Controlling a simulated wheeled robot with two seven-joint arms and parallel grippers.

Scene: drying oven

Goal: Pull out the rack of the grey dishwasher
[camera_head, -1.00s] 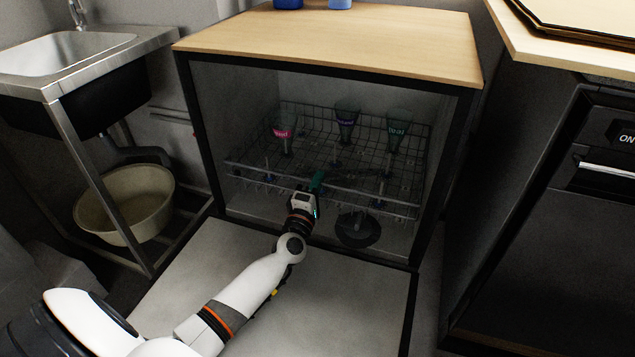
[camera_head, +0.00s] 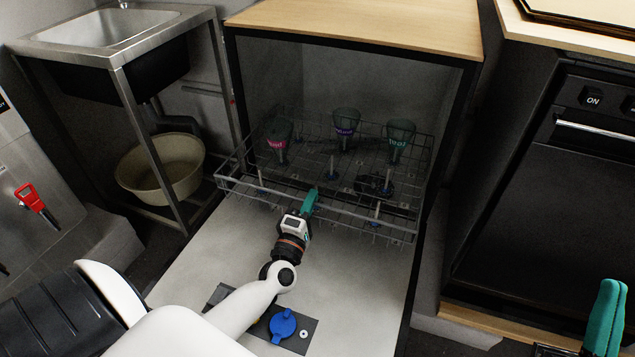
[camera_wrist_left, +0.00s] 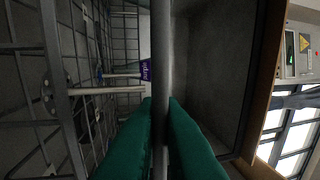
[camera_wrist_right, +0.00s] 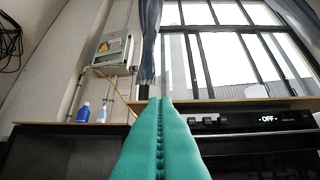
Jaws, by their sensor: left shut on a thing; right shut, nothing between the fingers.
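The grey dishwasher (camera_head: 455,120) stands open in the head view, with its door (camera_head: 360,275) lying flat in front. Its wire rack (camera_head: 240,189) is partly out over the door and holds several funnel-shaped vessels, such as a green one (camera_head: 400,133). My left gripper (camera_head: 309,200) is at the rack's front. In the left wrist view its teal fingers (camera_wrist_left: 160,125) are shut on the rack's front bar (camera_wrist_left: 160,60). My right gripper (camera_head: 606,315) is at the lower right, away from the rack. In the right wrist view its fingers (camera_wrist_right: 161,105) are closed together and empty.
A sink (camera_head: 110,25) with a beige basin (camera_head: 160,168) under it stands on the left. A black oven (camera_head: 560,190) stands on the right. A blue knob (camera_head: 283,323) sits on the door's inner face.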

